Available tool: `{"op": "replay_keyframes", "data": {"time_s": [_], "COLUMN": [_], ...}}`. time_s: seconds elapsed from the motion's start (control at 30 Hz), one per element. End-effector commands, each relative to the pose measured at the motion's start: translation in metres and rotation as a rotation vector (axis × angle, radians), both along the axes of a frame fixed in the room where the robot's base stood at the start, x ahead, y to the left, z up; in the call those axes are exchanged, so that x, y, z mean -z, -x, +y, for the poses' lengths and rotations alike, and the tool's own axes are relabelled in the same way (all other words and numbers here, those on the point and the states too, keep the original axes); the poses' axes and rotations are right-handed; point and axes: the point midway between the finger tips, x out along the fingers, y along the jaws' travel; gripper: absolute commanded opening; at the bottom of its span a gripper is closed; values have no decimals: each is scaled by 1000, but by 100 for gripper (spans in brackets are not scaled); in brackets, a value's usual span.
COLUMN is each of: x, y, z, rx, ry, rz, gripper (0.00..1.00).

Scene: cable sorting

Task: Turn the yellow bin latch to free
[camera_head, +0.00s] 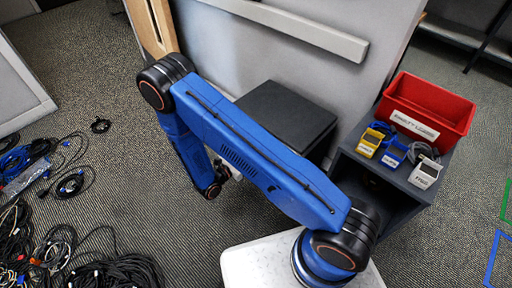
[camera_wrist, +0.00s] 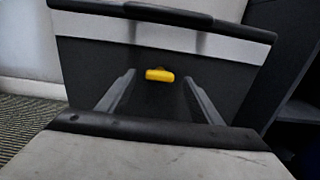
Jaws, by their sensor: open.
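The yellow latch (camera_wrist: 160,75) shows in the wrist view as a small rounded bar, lying level on the dark front of a bin (camera_wrist: 82,72). A pale band and a dark lid edge run above it. My gripper (camera_wrist: 158,80) is open, its two fingers one on each side of the latch in the picture. I see no contact, and the gap in depth is hard to tell. In the head view the dark bin (camera_head: 285,112) stands behind my arm. My gripper is mostly hidden there, and the latch is not visible.
A dark shelf unit (camera_head: 378,190) at right bears a red bin (camera_head: 455,105) and small yellow, blue and white boxes (camera_head: 370,142). A grey partition (camera_head: 235,50) stands behind the dark bin. Tangled cables (camera_head: 60,245) cover the floor at left. Carpet between is clear.

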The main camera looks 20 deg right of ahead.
Motion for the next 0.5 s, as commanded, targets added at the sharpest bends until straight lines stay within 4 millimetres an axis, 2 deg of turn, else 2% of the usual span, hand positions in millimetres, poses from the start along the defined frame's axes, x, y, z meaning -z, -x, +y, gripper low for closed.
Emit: {"op": "replay_keyframes", "data": {"time_s": [0.2, 0.5], "x": [0, 0], "y": [-12, -16], "z": [-21, -28], "rx": [1, 0], "ry": [0, 0], "rz": [1, 1], "gripper": [59, 59]}}
